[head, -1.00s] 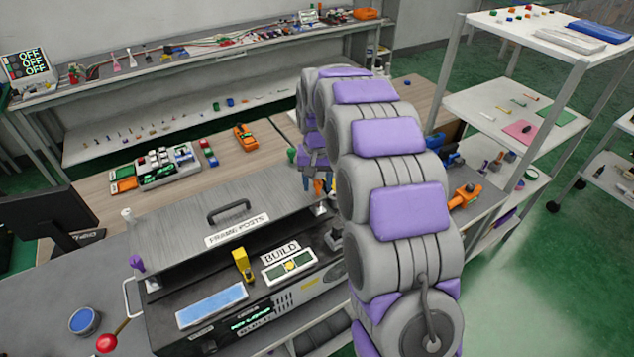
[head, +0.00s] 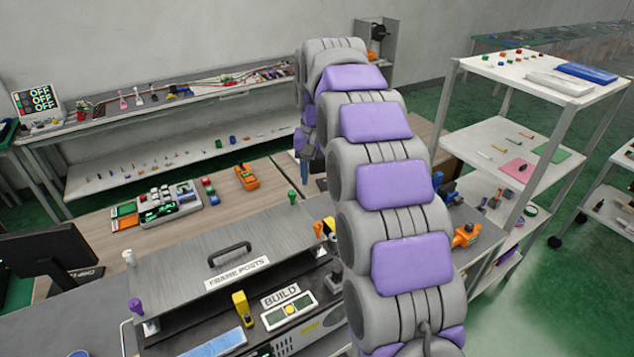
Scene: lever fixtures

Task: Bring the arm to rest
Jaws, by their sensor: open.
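My arm, grey with purple pads, rises from the bottom right of centre and bends over at the top. My gripper (head: 305,172) hangs from its far end, left of the arm, in front of the wooden table. A narrow blue finger points down and the jaws are open, with nothing seen between them. The arm's links partly hide it. The fixture's grey lid marked "FRAME POSTS" (head: 185,262) lies below and left of the gripper, apart from it.
A wooden table (head: 95,215) holds an orange toy car (head: 247,177) and a grey tray of small parts (head: 160,204). A loaded bench (head: 110,125) stands behind. A white shelf rack (head: 545,65) stands at the right, close to the arm. Green floor is open beyond it.

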